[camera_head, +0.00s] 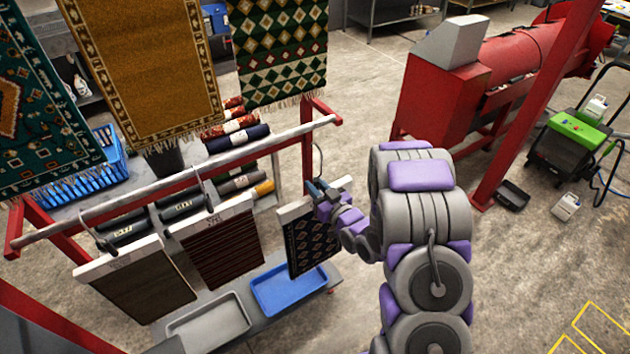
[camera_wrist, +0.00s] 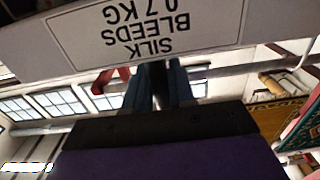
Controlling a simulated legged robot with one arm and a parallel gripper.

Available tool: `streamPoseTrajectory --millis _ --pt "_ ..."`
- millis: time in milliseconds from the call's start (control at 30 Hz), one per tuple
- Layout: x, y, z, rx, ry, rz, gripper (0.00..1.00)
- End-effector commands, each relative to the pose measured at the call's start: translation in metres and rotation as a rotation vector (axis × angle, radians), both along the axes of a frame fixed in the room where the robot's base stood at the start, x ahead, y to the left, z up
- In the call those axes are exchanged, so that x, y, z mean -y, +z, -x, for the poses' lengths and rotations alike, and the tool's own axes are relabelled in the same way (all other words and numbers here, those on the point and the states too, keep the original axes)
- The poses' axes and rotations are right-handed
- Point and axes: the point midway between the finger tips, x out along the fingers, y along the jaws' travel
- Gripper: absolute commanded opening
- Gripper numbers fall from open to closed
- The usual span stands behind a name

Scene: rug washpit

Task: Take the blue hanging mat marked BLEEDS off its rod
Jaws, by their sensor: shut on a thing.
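The dark blue patterned mat (camera_head: 308,243) hangs upright at the right end of the rack in the head view. Its pale top bar (camera_wrist: 125,45) fills the upper wrist view, with an upside-down label reading SILK BLEEDS 0.7 KG. My gripper (camera_head: 322,189) is at this top bar and shut on the mat. In the wrist view my fingers (camera_wrist: 157,85) reach up to the bar, which hides their tips. A thin hook (camera_head: 319,160) rises from the bar near the end of the rod (camera_head: 270,144). I cannot tell whether it still touches the rod.
A brown mat (camera_head: 140,285) and a dark red striped mat (camera_head: 215,250) hang to the left. A blue tray (camera_head: 290,288) and a grey tray (camera_head: 208,322) lie below. A red rack post (camera_head: 307,150) stands close behind my gripper.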

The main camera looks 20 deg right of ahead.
Motion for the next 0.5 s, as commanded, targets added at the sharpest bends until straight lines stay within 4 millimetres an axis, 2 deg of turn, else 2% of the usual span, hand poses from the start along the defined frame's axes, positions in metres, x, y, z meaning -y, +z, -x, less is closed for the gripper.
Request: streamPoseTrajectory --millis 500 --pt "0.003 0.0037 0.0099 0.002 -0.007 -0.004 0.0"
